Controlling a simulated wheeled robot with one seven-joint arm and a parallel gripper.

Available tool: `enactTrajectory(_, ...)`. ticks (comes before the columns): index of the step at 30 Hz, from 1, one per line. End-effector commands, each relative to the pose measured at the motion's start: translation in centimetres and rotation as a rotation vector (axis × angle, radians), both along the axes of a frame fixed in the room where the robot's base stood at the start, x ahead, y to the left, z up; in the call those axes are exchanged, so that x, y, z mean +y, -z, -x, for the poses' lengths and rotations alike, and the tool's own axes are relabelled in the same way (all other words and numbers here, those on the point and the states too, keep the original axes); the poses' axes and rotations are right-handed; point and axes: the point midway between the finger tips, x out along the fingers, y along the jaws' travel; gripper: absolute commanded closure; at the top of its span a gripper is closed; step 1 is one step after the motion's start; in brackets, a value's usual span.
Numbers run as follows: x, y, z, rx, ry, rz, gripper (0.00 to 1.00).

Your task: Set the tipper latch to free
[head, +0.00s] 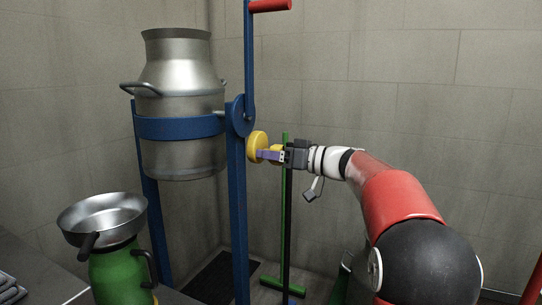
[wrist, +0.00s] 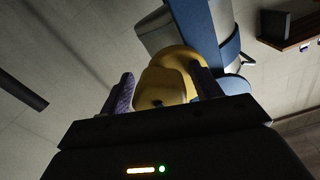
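The tipper latch is a yellow round knob (head: 258,145) with a smaller yellow grip, on the right side of the blue tipper frame (head: 238,200). My gripper (head: 270,154) is at the latch from the right. In the wrist view, its two purple fingers (wrist: 162,88) stand apart on either side of the yellow grip (wrist: 160,88). A thin gap seems to show by the left finger; contact at the right finger is unclear. The frame holds a metal milk can (head: 180,85) upright. The latch's setting is not readable.
A blue lever with a red handle (head: 270,5) rises above the latch. A green and black broom (head: 284,225) stands behind my gripper. A metal bowl (head: 102,217) sits on a green container (head: 120,275) at lower left. A dark mat (head: 212,278) lies on the floor.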

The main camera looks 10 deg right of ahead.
Motion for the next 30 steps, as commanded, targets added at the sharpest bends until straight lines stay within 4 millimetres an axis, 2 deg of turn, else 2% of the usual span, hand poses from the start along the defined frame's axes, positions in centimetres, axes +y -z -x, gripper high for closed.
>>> enactTrajectory(2, -0.01, 0.0, 0.02, 0.0, 0.0, 0.0, 0.47)
enactTrajectory(9, -0.02, 0.01, 0.02, 0.0, 0.0, 0.0, 0.79)
enactTrajectory(20, -0.04, 0.06, 0.03, 0.048, 0.001, -0.033, 0.79)
enactTrajectory(30, -0.07, 0.08, 0.04, 0.25, 0.001, -0.18, 0.79)
